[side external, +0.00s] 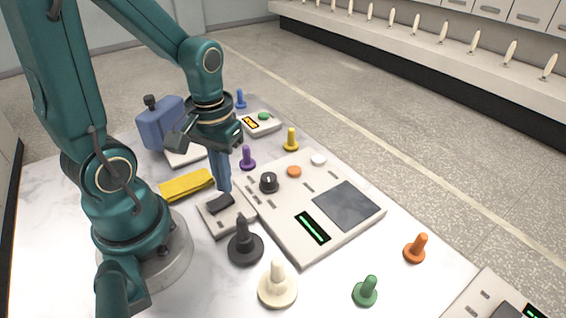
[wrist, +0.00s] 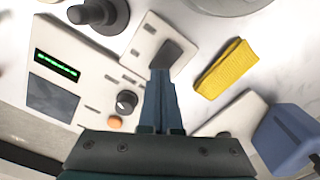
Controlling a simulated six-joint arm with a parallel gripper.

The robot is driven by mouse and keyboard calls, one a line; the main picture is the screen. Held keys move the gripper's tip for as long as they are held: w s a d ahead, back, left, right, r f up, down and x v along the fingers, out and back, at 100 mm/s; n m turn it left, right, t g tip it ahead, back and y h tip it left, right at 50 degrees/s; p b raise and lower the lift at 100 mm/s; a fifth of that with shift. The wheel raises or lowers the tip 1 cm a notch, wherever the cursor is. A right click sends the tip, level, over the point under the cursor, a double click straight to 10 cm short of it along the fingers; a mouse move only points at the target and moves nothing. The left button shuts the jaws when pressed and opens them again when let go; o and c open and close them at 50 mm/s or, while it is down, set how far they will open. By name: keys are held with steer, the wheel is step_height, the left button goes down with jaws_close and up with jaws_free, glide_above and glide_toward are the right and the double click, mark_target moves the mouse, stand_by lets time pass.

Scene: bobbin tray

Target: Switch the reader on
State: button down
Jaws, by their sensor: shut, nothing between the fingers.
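A small beige box with a dark rocker switch (side external: 220,204) lies against the near left side of a large beige console (side external: 292,240). The console has a black knob, an orange button, a white button, a dark grey pad and a lit green display (side external: 312,228). Nothing readable marks which unit is the reader. My gripper (side external: 224,190) points down, shut and empty, with its fingertips at the rocker. In the wrist view the fingertips (wrist: 161,72) overlap one end of the rocker (wrist: 172,54). I cannot tell whether they touch it or which way it is tilted.
A yellow cloth (side external: 187,185) and a blue block-shaped item (side external: 160,122) lie left of my gripper. A black peg (side external: 244,244), a cream peg (side external: 278,285) and a purple peg (side external: 247,158) stand nearby. A small unit with an orange display (side external: 260,124) sits behind.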

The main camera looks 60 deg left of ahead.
mark_target(226, 197)
step_height(226, 197, up, 7)
stand_by(1.1)
steer(key=d+r+m+t, duration=0.3)
steer(key=d+m+t, duration=0.2)
steer(key=d+m, duration=0.1)
steer(key=shift+r+t, duration=0.3)
steer(key=shift+r, duration=0.05)
